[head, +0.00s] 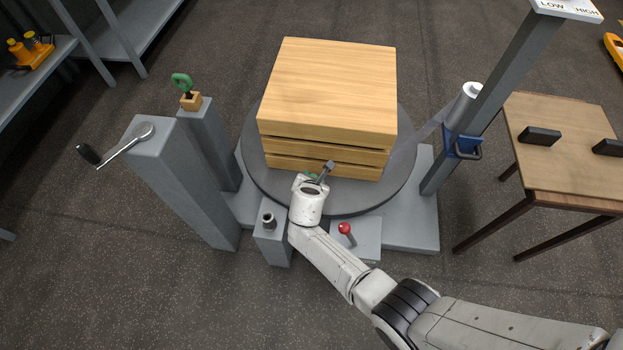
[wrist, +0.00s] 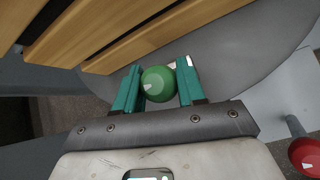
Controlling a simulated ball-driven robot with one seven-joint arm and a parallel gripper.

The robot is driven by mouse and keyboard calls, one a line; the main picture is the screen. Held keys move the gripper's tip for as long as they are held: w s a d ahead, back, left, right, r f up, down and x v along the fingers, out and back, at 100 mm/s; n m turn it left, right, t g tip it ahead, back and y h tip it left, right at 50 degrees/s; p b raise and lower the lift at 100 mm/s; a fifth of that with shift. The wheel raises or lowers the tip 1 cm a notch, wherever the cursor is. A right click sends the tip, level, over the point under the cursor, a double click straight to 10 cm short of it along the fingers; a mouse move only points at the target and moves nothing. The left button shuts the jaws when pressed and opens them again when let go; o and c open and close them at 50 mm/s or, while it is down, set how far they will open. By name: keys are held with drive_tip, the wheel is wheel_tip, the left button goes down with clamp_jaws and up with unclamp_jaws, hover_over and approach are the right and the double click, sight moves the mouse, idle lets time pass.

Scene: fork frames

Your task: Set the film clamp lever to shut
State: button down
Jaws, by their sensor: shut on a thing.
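My gripper (head: 313,178) is low at the front edge of the round grey turntable (head: 255,165), close to the stacked wooden load (head: 330,85). In the wrist view, its teal fingers (wrist: 160,88) are shut on a green ball knob (wrist: 158,84), one finger on each side. The knob's stem and base are hidden below it, so I cannot tell the lever's angle. I see no label marking the film clamp lever. A second lever with a red ball knob (head: 344,228) stands on a grey plate right of my gripper; it also shows in the wrist view (wrist: 305,155).
A short grey post (head: 272,245) stands left of my gripper. Two taller posts at left carry a crank handle (head: 125,145) and a green-handled piece (head: 182,83). A slanted mast (head: 500,80) with a blue carriage (head: 460,143) and a wooden table (head: 565,150) stand right.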

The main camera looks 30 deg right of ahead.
drive_tip(key=shift+w+d+r, duration=0.15)
drive_tip(key=shift+w+d, duration=0.2)
drive_tip(key=shift+w, duration=0.15)
drive_tip(key=shift+p, duration=0.3)
drive_tip(key=c, duration=0.7)
unclamp_jaws()
drive_tip(key=p+v, duration=0.5)
drive_tip(key=v, duration=0.5)
drive_tip(key=shift+s+a+r, duration=0.15)
drive_tip(key=shift+s+a, duration=0.05)
drive_tip(key=shift+s, duration=0.05)
